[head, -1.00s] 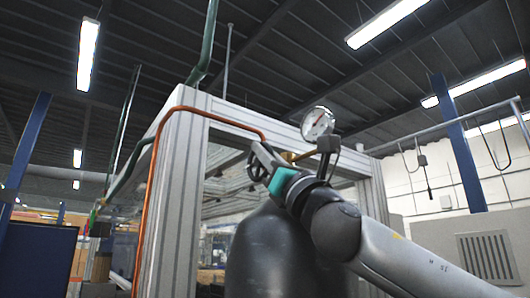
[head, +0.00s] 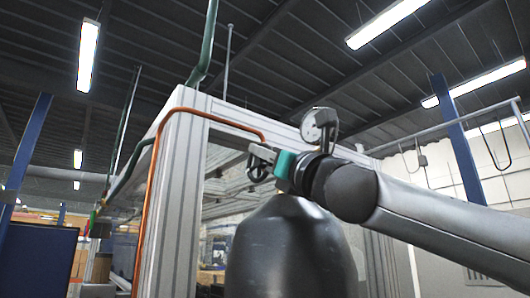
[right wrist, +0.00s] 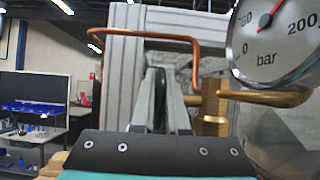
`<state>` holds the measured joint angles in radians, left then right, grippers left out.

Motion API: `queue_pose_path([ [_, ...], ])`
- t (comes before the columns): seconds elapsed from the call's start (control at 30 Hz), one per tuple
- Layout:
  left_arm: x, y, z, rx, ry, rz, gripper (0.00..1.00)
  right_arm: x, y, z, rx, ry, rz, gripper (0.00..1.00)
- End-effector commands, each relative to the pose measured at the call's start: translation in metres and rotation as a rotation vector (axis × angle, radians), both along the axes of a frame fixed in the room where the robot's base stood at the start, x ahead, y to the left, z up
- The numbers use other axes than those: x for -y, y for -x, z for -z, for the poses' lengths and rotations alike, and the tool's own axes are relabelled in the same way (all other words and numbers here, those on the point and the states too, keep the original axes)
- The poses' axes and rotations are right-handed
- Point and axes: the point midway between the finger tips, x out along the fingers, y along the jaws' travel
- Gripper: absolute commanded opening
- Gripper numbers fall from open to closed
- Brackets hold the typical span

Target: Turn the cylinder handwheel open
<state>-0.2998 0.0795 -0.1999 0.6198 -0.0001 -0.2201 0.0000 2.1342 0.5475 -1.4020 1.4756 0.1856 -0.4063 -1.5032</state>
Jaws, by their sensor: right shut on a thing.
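The dark handwheel (head: 257,168) sits above the neck of a dark grey gas cylinder (head: 288,252). My right gripper (head: 263,160) reaches it from the right and is shut on it. In the right wrist view the handwheel (right wrist: 160,88) shows nearly edge-on between the two grey fingers of my right gripper (right wrist: 161,100). A brass valve body (right wrist: 212,108) stands just right of the fingers. In the head view my gripper and wrist cover most of the valve. My left gripper is not in view.
A round pressure gauge (head: 319,126) stands just above my right wrist; it is close in the wrist view (right wrist: 276,38). An orange-copper pipe (head: 146,205) bends along the grey frame post (head: 181,205) left of the cylinder. A blue post (head: 461,145) stands at right.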

Motion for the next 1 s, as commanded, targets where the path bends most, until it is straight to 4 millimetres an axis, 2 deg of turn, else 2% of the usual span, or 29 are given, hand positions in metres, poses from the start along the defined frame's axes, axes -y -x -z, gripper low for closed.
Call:
queue_pose_path([
  [0.4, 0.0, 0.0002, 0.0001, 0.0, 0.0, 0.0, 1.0, -0.0038, -0.0001, -0.0002, -0.101, 0.082, -0.005, 0.0],
  [0.8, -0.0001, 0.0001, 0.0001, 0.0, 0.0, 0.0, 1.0, -0.0021, -0.0011, 0.0, -0.115, 0.084, -0.004, 0.0],
  [0.83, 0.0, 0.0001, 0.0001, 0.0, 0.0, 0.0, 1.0, -0.0021, -0.0011, 0.0, -0.114, 0.083, -0.003, 0.14],
  [1.0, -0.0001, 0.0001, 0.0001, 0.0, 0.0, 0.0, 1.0, -0.0012, -0.0013, -0.0006, -0.114, 0.081, -0.002, 0.33],
])
